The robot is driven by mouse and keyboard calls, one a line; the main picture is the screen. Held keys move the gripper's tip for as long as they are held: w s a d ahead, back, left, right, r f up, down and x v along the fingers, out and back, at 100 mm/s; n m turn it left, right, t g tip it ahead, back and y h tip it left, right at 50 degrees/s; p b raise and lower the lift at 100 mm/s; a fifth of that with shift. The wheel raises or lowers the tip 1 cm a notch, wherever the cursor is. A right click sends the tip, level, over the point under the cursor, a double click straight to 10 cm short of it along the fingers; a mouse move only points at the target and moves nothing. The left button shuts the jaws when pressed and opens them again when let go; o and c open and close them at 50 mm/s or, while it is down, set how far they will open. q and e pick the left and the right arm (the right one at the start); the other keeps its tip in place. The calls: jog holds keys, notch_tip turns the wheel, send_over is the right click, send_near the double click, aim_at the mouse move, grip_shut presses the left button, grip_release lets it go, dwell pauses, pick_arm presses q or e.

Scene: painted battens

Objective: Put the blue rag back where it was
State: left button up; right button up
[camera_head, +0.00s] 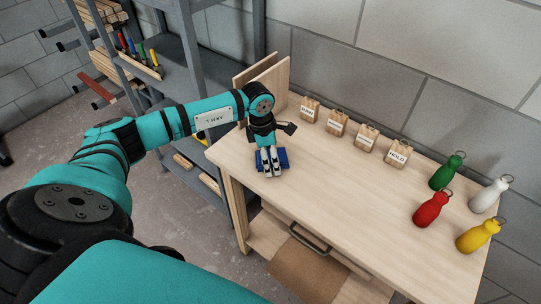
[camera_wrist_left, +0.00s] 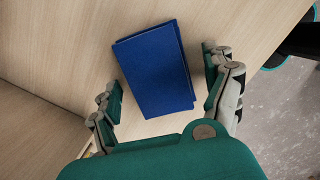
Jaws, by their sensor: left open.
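The blue rag (camera_head: 285,158) is a folded block lying on the wooden table near its left end. My left gripper (camera_head: 270,172) is over it in the head view and covers part of it. In the left wrist view the rag (camera_wrist_left: 157,70) lies flat on the wood, ahead of and between the two spread fingers of the left gripper (camera_wrist_left: 170,108). The fingers are open, and I see a gap on both sides of the rag. My right gripper is in neither view.
Several wooden blocks with labels (camera_head: 337,122) stand along the table's back edge. Green (camera_head: 445,172), white (camera_head: 489,195), red (camera_head: 431,209) and yellow (camera_head: 476,237) bottles stand at the right end. A grey shelf rack (camera_head: 190,50) stands beyond the left end. The table's middle is clear.

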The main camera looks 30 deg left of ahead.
pick_arm(q)
notch_tip(320, 180, up, 12)
jog(key=s+a+b, duration=0.1)
jog(key=b, duration=0.2)
jog(key=shift+a, duration=0.15)
jog(key=shift+s+r, duration=0.1)
